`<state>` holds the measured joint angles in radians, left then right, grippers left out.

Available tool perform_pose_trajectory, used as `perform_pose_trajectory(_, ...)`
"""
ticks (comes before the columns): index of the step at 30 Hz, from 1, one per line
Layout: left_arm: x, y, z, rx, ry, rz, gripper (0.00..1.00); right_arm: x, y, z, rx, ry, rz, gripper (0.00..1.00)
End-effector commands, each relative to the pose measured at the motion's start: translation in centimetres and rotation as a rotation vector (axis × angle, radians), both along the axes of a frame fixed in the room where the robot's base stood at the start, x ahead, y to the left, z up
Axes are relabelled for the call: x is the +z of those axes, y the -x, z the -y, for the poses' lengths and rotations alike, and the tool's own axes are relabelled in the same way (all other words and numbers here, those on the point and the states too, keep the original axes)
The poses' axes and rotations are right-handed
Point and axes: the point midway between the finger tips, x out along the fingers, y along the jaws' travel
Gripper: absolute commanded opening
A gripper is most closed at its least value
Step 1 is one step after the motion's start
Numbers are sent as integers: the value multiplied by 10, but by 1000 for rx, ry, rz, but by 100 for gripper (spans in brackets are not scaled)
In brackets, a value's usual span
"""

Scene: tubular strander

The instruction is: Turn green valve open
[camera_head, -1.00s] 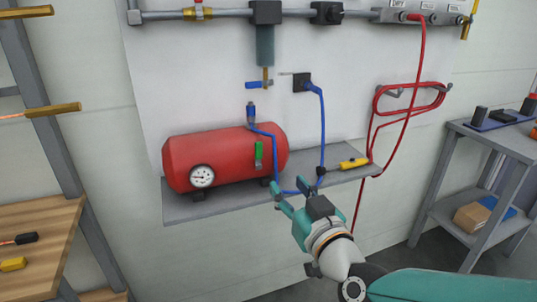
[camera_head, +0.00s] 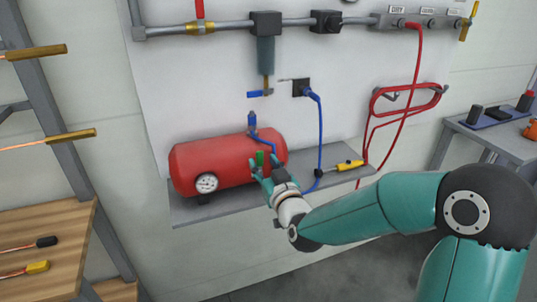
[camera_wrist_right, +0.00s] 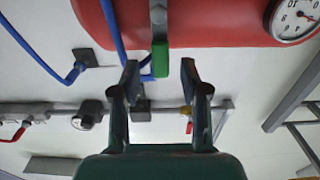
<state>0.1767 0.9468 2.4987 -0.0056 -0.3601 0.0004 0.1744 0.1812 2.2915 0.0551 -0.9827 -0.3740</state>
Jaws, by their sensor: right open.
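The green valve handle (camera_head: 259,158) is on the front of the red tank (camera_head: 208,164), near its right end. In the right wrist view the green handle (camera_wrist_right: 160,60) hangs below the red tank (camera_wrist_right: 215,25) and points down in the picture. My right gripper (camera_head: 265,168) is open at the handle, partly covering it in the head view. In the wrist view the two fingertips (camera_wrist_right: 160,76) stand on either side of the handle's lower end, with visible gaps. My left gripper is not in view.
The tank stands on a grey shelf (camera_head: 215,208) with a round gauge (camera_head: 206,183). Blue hoses (camera_head: 320,135) run close to the right of the gripper. A yellow tool (camera_head: 349,165) lies on the shelf. A red hose (camera_head: 378,115) hangs at the right.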

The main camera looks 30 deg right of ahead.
Motion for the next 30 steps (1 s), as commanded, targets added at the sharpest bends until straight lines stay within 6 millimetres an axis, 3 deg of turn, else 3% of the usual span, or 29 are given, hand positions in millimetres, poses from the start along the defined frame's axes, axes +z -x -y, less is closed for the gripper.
perform_pose_trajectory(6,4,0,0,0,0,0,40,0,-17,5,-1,0,-1,45)
perform_pose_trajectory(15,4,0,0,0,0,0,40,0,-18,5,-1,1,-1,45)
perform_pose_trajectory(23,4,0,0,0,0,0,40,0,-18,5,-2,1,0,1)
perform_pose_trajectory(30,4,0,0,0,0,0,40,0,-18,5,-3,1,0,0)
